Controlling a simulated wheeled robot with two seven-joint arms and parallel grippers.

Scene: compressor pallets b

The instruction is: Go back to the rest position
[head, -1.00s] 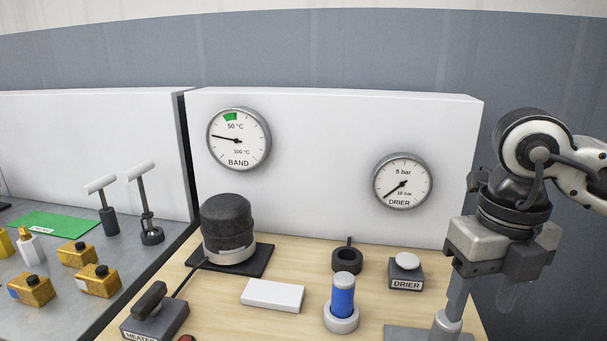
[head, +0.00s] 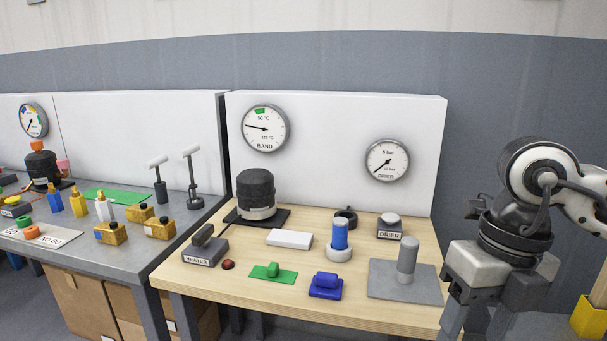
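My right gripper (head: 478,322) hangs at the lower right of the head view, beside the wooden table's right edge. Its fingers point down and stand apart with nothing seen between them; their tips run out at the bottom of the frame. My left gripper is not in view. The wooden table (head: 210,277) holds a black-topped cylinder (head: 256,195) on a dark pad, a blue cylinder (head: 340,234) in a white ring, and a grey plate with an upright grey post (head: 407,260).
The table also bears a HEATER lever box (head: 204,250), a DRIER button box (head: 390,228), a white block (head: 289,239), a green part (head: 272,272) and a blue part (head: 326,286). A grey bench (head: 75,255) stands left. A yellow bin (head: 590,318) is at lower right.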

